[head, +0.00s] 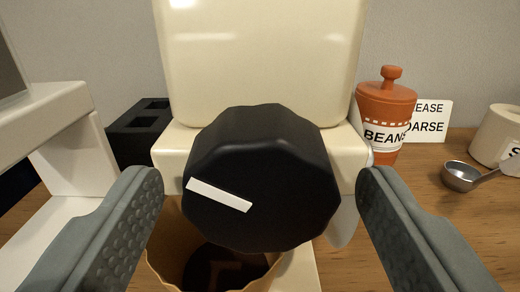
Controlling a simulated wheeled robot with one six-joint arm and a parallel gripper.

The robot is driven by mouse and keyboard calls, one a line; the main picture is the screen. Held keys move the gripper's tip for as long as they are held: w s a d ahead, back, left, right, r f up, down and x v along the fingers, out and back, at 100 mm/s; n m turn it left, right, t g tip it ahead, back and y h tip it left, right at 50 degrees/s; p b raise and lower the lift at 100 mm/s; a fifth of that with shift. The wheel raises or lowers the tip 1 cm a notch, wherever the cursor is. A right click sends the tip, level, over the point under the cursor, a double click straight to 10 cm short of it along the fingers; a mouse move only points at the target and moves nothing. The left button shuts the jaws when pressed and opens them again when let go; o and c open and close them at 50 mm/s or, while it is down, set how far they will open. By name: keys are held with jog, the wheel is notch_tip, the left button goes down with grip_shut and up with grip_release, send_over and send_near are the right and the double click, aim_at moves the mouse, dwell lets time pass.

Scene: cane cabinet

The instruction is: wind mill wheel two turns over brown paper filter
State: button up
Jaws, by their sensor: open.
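The mill wheel is a black faceted knob (275,165) with a white mark on its face, pointing to the left and slightly up. It sits on the front of a cream mill (262,65). My gripper (262,200) is open, with one grey padded finger on each side of the knob and gaps between them. Below the knob is the brown paper filter (165,262), with dark brown contents inside. The knob hides the filter's upper back part.
An orange jar labelled BEANS (386,105) stands right of the mill, before a white lettered card (430,120). A metal scoop (463,176) and a cream pot (497,137) are further right. A black box (140,130) and white structure (70,150) are left.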

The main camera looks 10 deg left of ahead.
jog(key=shift+w, duration=0.3)
jog(key=shift+c, duration=0.3)
jog(key=c, duration=0.9)
jog(key=shift+m, duration=0.4)
jog(key=m, duration=0.5)
jog(key=shift+a, duration=0.15)
jog(key=m, duration=0.5)
jog(key=shift+m, duration=0.4)
